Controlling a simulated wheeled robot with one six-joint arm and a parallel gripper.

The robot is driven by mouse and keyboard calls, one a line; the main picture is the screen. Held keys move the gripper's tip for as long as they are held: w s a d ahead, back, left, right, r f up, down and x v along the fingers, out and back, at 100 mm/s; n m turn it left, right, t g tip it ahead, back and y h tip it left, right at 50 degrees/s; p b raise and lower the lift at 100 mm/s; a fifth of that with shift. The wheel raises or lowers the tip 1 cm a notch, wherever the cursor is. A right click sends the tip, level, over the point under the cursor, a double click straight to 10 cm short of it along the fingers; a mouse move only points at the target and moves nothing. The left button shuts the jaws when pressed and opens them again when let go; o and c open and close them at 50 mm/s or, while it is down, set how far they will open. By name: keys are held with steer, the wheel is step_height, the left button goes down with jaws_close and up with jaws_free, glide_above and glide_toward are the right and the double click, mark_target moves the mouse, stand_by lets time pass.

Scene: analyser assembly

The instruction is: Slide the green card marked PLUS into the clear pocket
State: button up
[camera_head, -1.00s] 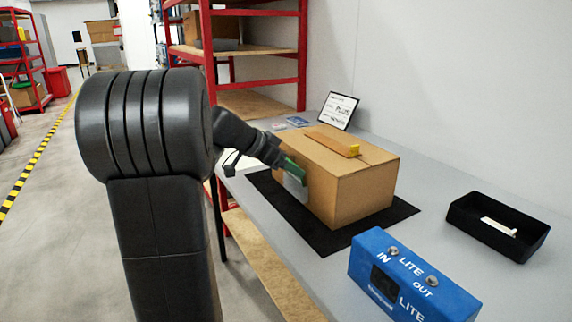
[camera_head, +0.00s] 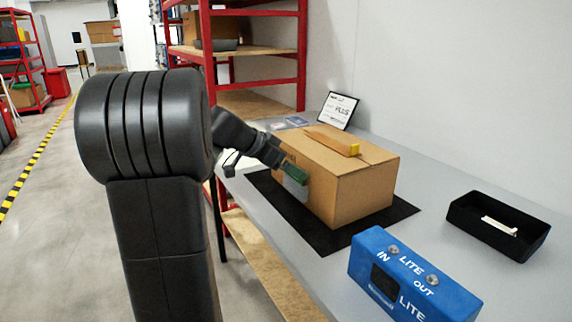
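A cardboard box (camera_head: 353,190) stands on a black mat (camera_head: 398,213) on the grey table. A greyish clear pocket (camera_head: 296,189) is on the box's left-facing side. The green card (camera_head: 296,174) is at the tip of my gripper (camera_head: 284,165), which is shut on it. The card's lower edge meets or overlaps the pocket's top; I cannot tell how far inside it is. Any marking on the card is too small to read. My arm covers part of the box's far left side.
A blue device (camera_head: 410,278) and a black tray (camera_head: 496,226) with a white item are at right. Red shelving (camera_head: 302,55) stands behind.

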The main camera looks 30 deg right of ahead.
stand_by(0.3)
step_height(320, 180, up, 7)
steer(key=a+p, duration=0.2)
steer(key=p, duration=0.1)
steer(key=shift+f, duration=0.15)
stand_by(0.5)
steer(key=shift+s, duration=0.1)
step_height(320, 180, down, 7)
steer(key=d+b, duration=0.2)
steer(key=b, duration=0.1)
stand_by(0.4)
